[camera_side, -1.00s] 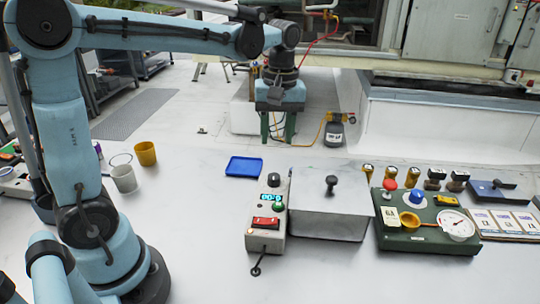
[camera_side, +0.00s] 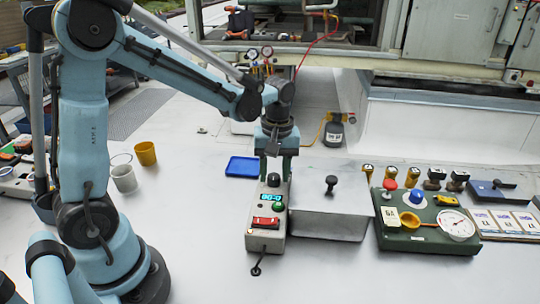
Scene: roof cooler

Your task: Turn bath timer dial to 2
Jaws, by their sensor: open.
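The bath timer is a light grey box (camera_side: 266,217) standing at the middle of the table. It has a black dial (camera_side: 273,180) at its top end, a lit cyan display (camera_side: 271,197), a green button (camera_side: 278,206) and a red switch (camera_side: 266,222). The digits are too small to read surely. My gripper (camera_side: 275,175) points down over the top end of the box. Its two fingers are open and appear on the left and right of the dial. I cannot tell whether they touch it.
A metal tank with a black-knobbed lid (camera_side: 330,207) stands close against the timer's right side. A blue tray (camera_side: 243,167) lies just behind left. A green panel (camera_side: 425,230) with a gauge is farther right. Yellow (camera_side: 145,153) and grey (camera_side: 124,178) cups stand left. The front table is clear.

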